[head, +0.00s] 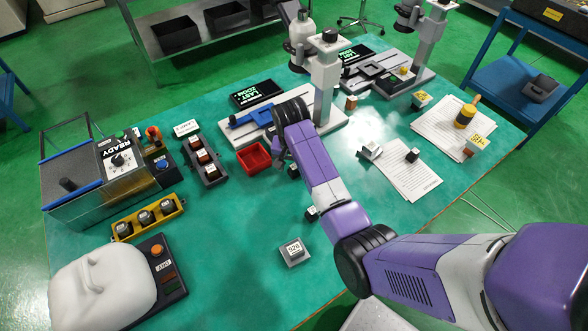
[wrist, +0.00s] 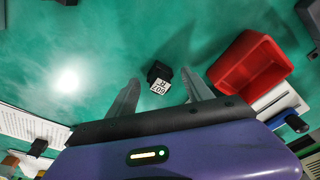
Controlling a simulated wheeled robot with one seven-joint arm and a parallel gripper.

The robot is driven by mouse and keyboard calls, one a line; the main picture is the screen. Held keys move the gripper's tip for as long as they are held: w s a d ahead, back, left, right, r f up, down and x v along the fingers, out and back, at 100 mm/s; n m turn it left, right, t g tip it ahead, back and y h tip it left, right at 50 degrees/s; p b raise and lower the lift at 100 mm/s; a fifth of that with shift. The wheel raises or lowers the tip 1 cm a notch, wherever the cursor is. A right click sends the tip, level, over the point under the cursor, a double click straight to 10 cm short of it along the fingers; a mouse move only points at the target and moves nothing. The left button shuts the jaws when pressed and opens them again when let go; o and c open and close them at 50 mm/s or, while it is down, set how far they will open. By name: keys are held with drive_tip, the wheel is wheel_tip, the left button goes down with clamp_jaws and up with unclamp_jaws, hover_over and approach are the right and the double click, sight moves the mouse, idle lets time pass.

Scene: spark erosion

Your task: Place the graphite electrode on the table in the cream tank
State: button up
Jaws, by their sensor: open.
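A small black block with a white number label (wrist: 158,77), apparently a graphite electrode, sits on the green table between and just beyond my fingertips. In the head view this dark block (head: 293,171) is partly hidden by my arm. My gripper (wrist: 163,80) is open and empty, with one finger on each side of the block in the picture. In the head view my gripper (head: 283,158) is mostly hidden behind my forearm.
A red tray (head: 254,157) lies close left of my gripper. Another dark block (head: 312,213) and a grey block labelled 926 (head: 292,251) stand nearer me. A yellow rack (head: 148,219) and a dark rack (head: 207,165) stand by the tank. Papers (head: 407,178) lie right.

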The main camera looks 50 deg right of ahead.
drive_tip(key=shift+f, duration=0.3)
clamp_jaws()
drive_tip(key=shift+r, duration=0.1)
wheel_tip(320, 180, up, 20)
drive_tip(key=p, duration=0.6)
